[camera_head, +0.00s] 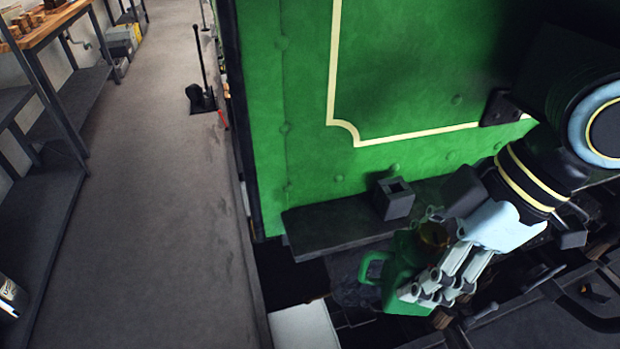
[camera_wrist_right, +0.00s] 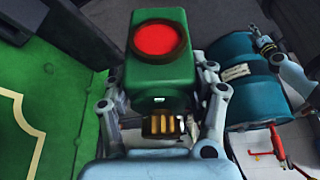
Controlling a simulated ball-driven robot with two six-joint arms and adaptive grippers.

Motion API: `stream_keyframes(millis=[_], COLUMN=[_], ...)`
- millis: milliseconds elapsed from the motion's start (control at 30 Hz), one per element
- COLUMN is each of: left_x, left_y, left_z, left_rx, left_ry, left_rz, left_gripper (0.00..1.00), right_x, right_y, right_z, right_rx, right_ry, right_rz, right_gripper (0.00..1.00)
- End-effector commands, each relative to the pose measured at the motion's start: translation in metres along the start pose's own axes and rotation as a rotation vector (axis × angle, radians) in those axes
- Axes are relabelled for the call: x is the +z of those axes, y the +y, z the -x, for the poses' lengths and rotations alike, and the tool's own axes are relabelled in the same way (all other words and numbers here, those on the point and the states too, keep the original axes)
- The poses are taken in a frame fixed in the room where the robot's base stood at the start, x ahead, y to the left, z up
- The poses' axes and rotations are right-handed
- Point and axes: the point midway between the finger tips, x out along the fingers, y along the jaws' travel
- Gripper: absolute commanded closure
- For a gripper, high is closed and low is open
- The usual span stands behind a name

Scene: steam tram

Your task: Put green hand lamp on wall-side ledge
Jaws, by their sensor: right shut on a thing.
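The green hand lamp (camera_head: 402,268) is held by my right gripper (camera_head: 432,292), low at the lower middle of the head view. Its green loop handle (camera_head: 370,268) points left. In the right wrist view the lamp (camera_wrist_right: 158,82) stands between the fingers, with a round red lens (camera_wrist_right: 158,40) facing the camera. The right gripper is shut on it. The dark ledge (camera_head: 330,226) runs along the foot of the green wall (camera_head: 400,70). The lamp is in front of the ledge, apart from its bare left part. The left gripper is not in view.
A dark hollow square block (camera_head: 393,199) stands on the ledge, close to my right arm. The ledge's left part is clear. A white box (camera_head: 303,330) lies below. Shelving (camera_head: 65,105) stands at the far left beyond a grey floor (camera_head: 160,200).

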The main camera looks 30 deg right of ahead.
Motion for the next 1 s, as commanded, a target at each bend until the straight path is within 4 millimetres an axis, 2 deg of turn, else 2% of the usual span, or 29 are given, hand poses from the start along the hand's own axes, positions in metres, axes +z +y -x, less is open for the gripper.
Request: stream_keyframes(millis=[67,300,367,467,733,900,967,1000], left_x=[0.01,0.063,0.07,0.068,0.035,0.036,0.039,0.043], left_y=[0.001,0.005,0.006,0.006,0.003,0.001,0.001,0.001], left_z=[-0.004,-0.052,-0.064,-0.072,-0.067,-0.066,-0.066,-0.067], left_rx=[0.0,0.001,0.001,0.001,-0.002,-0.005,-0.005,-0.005], left_ry=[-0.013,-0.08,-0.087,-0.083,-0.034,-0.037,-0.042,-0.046], left_rz=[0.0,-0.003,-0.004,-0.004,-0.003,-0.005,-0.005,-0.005], left_gripper=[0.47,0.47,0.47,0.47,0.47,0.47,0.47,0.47], right_x=[-0.001,-0.013,-0.017,-0.028,-0.056,-0.068,-0.071,-0.065], right_y=[0.001,0.04,0.048,0.072,0.138,0.171,0.178,0.175], right_z=[0.001,-0.014,-0.015,-0.015,-0.017,-0.023,-0.024,-0.032], right_rx=[-0.001,0.003,0.004,0.006,0.001,-0.002,-0.003,-0.007], right_ry=[0.001,0.001,-0.001,0.003,0.005,0.004,0.002,-0.002], right_rz=[0.018,0.025,0.025,0.016,0.014,0.015,0.016,0.016], right_gripper=[0.99,0.99,0.99,0.99,0.99,0.99,0.99,0.99])
